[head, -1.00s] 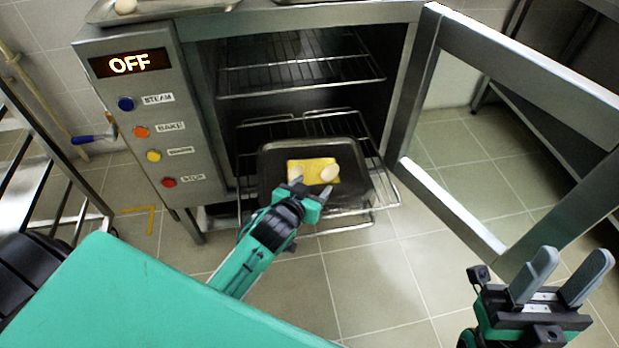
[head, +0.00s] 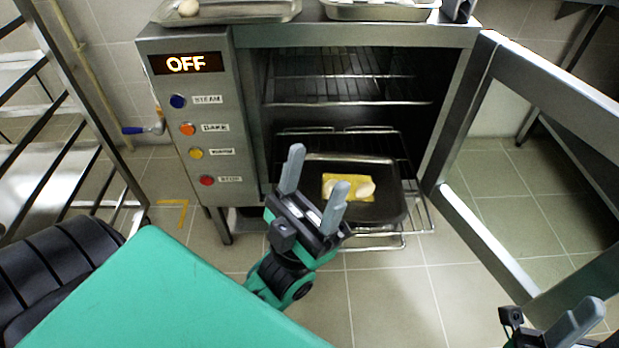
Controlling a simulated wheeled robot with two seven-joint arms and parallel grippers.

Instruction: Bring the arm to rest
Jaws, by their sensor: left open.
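My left gripper (head: 317,185) is open and empty. It is raised in front of the oven, its two grey fingers pointing up and apart. My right gripper (head: 590,322) shows only in part at the bottom right corner; its jaw opening is mostly cut off by the picture edge. A dark tray (head: 385,211) sits on the lower pulled-out rack (head: 418,222) of the oven. On the tray lie a yellow piece (head: 338,190) and pale rounded pieces (head: 365,188). The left gripper covers the tray's left side in the picture.
The oven (head: 200,110) display reads OFF. Its door (head: 470,220) stands open to the right. Trays stand on its top, one (head: 230,12) holding a round pale item. A metal rack trolley (head: 70,130) is at the left. The tiled floor in front is clear.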

